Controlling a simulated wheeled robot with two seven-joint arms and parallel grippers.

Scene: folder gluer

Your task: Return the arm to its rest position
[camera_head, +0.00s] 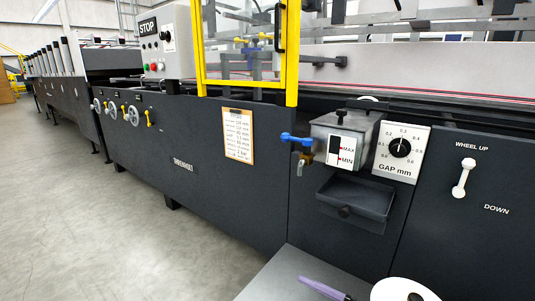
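Neither of my arms nor my grippers shows in the head view, so I cannot tell their pose. The folder gluer (225,190) stands in front of me, a long dark machine running from the right to the far left. On it are a glue box (340,135) with a MAX/MIN window, a blue-handled valve (297,139), a GAP mm dial (400,147) and a white lever (463,178) between WHEEL UP and DOWN. A dark drip tray (355,200) sticks out below the glue box.
A grey table top (275,279) at the bottom holds a purple-handled tool (322,288) and a white round item (404,290), cut off by the frame. A yellow guard frame (292,55) and a STOP box (166,42) stand on the machine. Open floor (100,225) lies left.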

